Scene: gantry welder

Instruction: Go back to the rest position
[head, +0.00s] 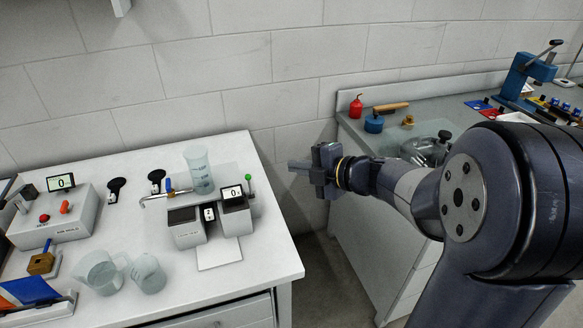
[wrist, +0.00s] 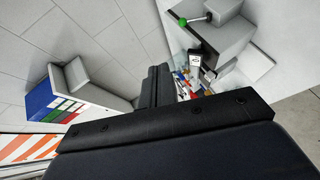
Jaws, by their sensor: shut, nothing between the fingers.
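My gripper (head: 306,166) is at the end of my arm, which reaches in from the right in the head view. It hangs in the air by the gap between the left white table (head: 238,274) and the right grey-topped counter (head: 356,141). It is shut and empty, and touches nothing that I can see. In the wrist view the dark gripper (wrist: 163,84) fills the lower middle, with the white device with the green knob (wrist: 222,40) beyond it at the upper right.
The left table holds a two-block device (head: 235,211), a beaker (head: 198,172), two clear jugs (head: 102,273) and a control box (head: 54,216). The right counter carries a red bottle (head: 356,107), a blue pot (head: 374,124) and a blue press (head: 520,76). A wall stands behind.

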